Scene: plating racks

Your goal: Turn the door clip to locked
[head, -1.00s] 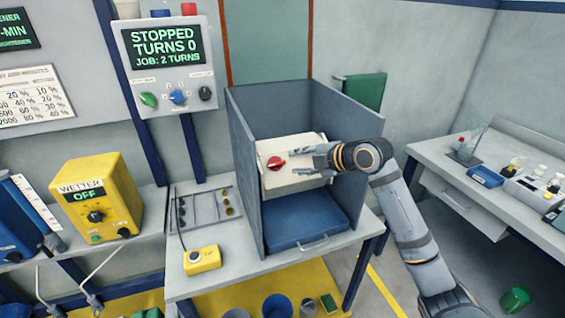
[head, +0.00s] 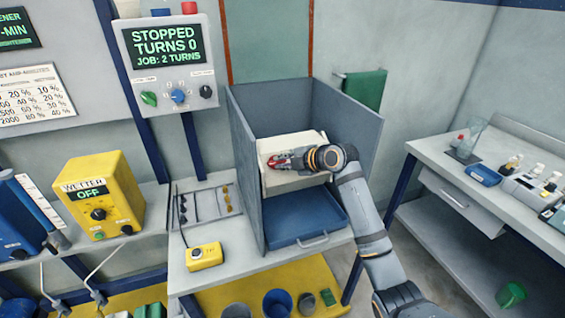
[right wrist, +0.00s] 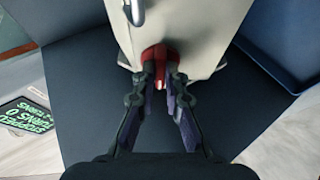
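The door clip (head: 276,163) is a red knob on the front of a pale box-shaped unit (head: 309,182) that sits between blue-grey panels. My right gripper (head: 276,160) is at the clip, reaching from the right. In the right wrist view its two fingertips (right wrist: 160,76) stand close on either side of the red clip's (right wrist: 161,54) raised grip. I cannot tell whether they press on it. The fingers hide part of the clip, so its exact angle is unclear. My left gripper is not in view.
Blue-grey side panels (head: 343,116) enclose the unit on both sides. A blue tray (head: 305,222) with a handle lies below it. A yellow pendant box (head: 204,256) stands on the bench to the left. The display panel (head: 165,45) reads STOPPED, TURNS 0, JOB: 2 TURNS.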

